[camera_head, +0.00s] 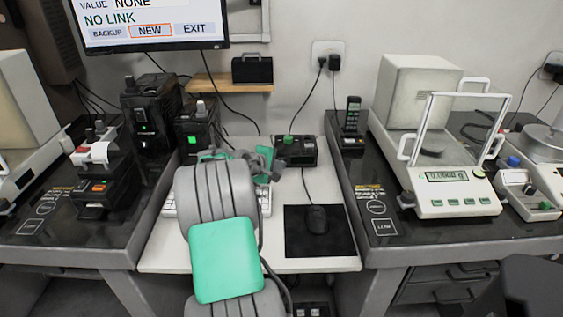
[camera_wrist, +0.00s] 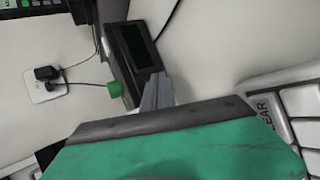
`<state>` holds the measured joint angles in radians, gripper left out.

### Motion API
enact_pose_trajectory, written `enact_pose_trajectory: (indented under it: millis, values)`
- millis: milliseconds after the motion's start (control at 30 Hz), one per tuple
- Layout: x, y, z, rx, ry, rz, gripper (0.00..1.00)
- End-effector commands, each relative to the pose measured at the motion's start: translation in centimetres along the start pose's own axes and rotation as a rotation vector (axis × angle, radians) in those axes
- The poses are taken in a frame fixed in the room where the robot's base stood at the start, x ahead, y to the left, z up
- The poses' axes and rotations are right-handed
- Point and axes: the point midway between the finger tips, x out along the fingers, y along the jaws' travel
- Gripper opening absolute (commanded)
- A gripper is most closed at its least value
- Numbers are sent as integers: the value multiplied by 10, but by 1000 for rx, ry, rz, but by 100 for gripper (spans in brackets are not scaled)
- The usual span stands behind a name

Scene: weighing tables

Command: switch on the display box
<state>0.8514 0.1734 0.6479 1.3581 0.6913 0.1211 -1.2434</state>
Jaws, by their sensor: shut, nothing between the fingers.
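The display box appears to be the small black box (camera_head: 303,152) with a green knob (camera_head: 290,140) on top. It stands at the back of the white middle table, against the wall. In the wrist view the box (camera_wrist: 128,58) shows a dark, blank screen (camera_wrist: 138,45) and the green knob (camera_wrist: 115,89) at its side. My gripper (camera_head: 270,158) is shut and empty, just left of the box in the head view. In the wrist view its fingertips (camera_wrist: 159,82) are close to the box's near end; I cannot tell if they touch.
A monitor (camera_head: 150,20) reads "NO LINK". A keyboard (camera_wrist: 295,110) lies under my arm, and a mouse (camera_head: 317,220) on a black mat (camera_head: 300,245) to the right. A balance (camera_head: 450,185) and a cordless phone (camera_head: 352,117) stand on the right table. Black devices (camera_head: 150,115) stand at left.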

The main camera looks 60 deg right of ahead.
Motion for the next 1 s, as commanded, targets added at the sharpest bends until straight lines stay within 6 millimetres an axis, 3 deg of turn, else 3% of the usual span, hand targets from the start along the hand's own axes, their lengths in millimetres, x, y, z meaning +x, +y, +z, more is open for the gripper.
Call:
enact_pose_trajectory:
  millis: [1000]
  values:
    - [-7, -6, 5, -1, 0, -1, 0]
